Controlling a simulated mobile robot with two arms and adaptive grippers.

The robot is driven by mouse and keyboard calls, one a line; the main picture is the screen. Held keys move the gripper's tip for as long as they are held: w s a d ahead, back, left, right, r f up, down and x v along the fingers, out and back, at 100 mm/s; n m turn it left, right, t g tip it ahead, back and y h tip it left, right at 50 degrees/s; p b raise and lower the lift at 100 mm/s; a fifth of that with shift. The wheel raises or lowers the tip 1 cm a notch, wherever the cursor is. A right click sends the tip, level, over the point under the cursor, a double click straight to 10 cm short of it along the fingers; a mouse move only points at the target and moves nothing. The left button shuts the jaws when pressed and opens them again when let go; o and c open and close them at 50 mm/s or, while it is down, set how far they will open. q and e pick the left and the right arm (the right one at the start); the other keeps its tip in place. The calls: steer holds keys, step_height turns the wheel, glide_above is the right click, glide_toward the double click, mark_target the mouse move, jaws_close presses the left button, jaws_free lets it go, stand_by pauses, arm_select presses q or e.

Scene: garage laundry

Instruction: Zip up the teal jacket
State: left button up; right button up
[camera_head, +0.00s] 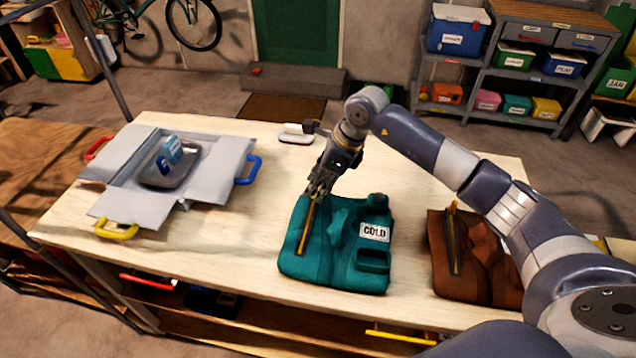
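The teal jacket (335,262) lies on the middle of the wooden table, with a white label reading "COLD" on its right part. A yellow zip strip (306,228) runs up its left part. My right gripper (317,193) is at the upper end of this strip, pointing down. Its fingers are small and dark here, and I cannot tell whether they are closed on the zip pull. The pull itself is hidden by the fingers. My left gripper is not in view.
A brown jacket (477,275) with its own yellow strip lies to the right, partly behind my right arm. A grey folding board (112,207) with coloured handles and a tray (180,178) is on the left. A white iron-like object (296,134) stands at the back edge. The table's front left is clear.

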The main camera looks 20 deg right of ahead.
steer(key=v, duration=1.2)
steer(key=shift+s+f, duration=0.1)
steer(key=shift+f, duration=0.05)
